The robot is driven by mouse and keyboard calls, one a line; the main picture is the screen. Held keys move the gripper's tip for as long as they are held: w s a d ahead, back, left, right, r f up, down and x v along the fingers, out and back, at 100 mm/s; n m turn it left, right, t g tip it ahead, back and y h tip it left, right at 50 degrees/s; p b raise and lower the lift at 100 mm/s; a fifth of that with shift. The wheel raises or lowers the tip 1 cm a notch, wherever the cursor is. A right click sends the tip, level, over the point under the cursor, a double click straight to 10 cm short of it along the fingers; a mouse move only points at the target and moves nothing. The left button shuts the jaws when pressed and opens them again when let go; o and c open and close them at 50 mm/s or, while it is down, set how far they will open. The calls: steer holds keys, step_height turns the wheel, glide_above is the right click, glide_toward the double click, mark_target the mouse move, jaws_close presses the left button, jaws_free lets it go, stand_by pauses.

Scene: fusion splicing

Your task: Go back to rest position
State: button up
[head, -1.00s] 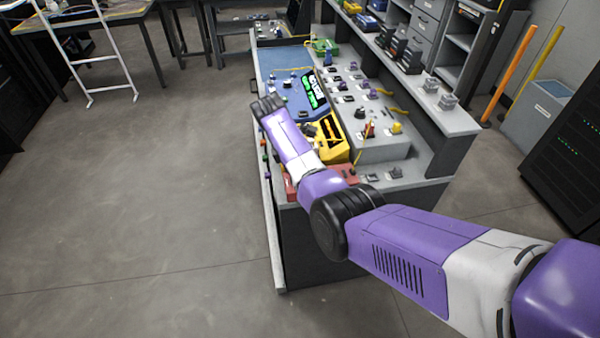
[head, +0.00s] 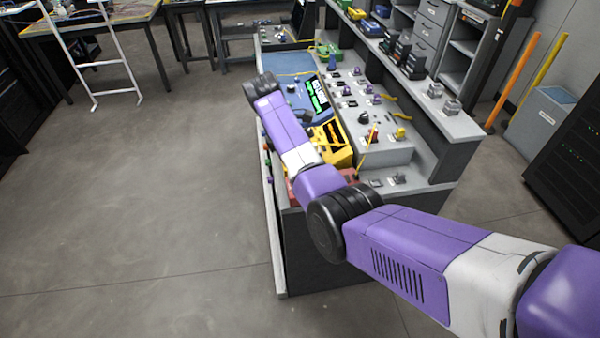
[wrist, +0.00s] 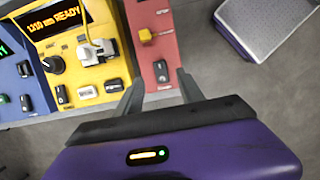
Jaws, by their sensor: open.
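My arm reaches over the workbench (head: 290,238) from the lower right in the head view. My gripper is at the far end of the purple forearm, its fingers hidden in the head view behind the dark wrist. In the wrist view my gripper (wrist: 159,92) shows two dark fingers spread apart with nothing between them. They are over the front edge of a red device (wrist: 152,50). A yellow device (wrist: 75,45) with a lit "1310 nm READY" display is to its left, and part of a blue device (wrist: 15,85) is further left.
A raised grey shelf (head: 385,150) with small parts runs along the bench's right side. A dark rack (head: 570,150) and a grey bin (head: 540,120) stand at right. The floor (head: 150,200) left of the bench is clear. A white ladder-like frame (head: 95,60) stands at back left.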

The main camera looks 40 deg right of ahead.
steer(key=shift+w+a+r, duration=0.15)
steer(key=shift+a+r, duration=0.05)
steer(key=shift+r, duration=0.45)
